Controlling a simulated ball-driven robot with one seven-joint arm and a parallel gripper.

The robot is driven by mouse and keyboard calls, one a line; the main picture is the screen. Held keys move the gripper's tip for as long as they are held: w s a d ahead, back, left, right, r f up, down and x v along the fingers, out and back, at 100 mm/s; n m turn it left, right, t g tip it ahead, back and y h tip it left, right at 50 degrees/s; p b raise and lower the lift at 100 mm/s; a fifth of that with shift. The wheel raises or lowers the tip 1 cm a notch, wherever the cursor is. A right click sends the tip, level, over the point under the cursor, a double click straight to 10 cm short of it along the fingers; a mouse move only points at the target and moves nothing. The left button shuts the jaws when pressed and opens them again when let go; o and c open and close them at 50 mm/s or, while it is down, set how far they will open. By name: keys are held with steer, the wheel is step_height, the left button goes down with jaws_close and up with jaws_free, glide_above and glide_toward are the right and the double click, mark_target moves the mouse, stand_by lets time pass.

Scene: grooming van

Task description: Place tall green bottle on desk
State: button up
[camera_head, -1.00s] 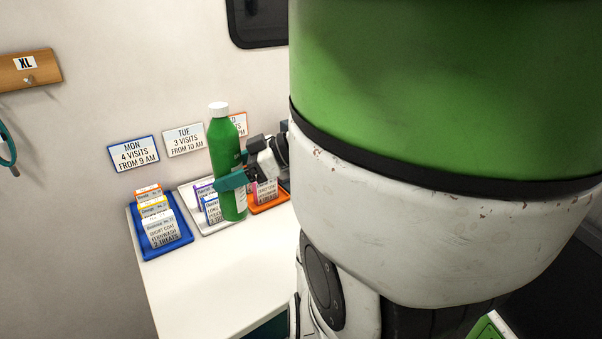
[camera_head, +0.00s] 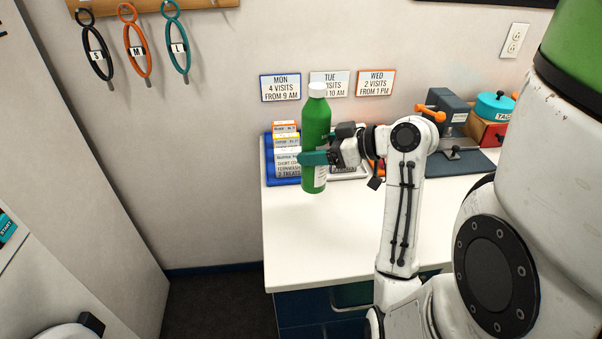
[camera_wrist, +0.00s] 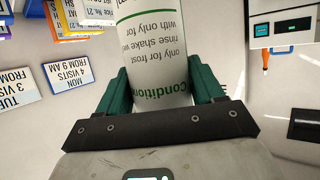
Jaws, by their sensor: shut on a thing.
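The tall green bottle (camera_head: 316,128) has a white cap and a white label, and stands upright in my gripper (camera_head: 318,158). My gripper's teal fingers are shut around its middle. In the wrist view the bottle's label (camera_wrist: 158,50) fills the space between both fingers (camera_wrist: 165,85), with the word "Conditioner" partly readable. The white desk (camera_head: 330,235) is below and behind the bottle. The bottle appears in front of the desk's back left trays; I cannot tell how high its base is above the desk.
A blue tray (camera_head: 269,165) of cards is at the desk's back left, with other trays partly hidden by the bottle and gripper. A dark vise (camera_head: 447,112) and a teal pot (camera_head: 494,106) stand at the back right. The desk's front middle is clear.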

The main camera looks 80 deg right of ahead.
steer(key=w+f, duration=0.3)
steer(key=f, duration=0.4)
steer(key=shift+w+a+f+p, duration=0.25)
steer(key=shift+w+p, duration=0.05)
steer(key=shift+f, duration=0.2)
steer(key=o, duration=1.5)
steer(key=shift+c, duration=0.2)
steer(key=shift+r, duration=0.1)
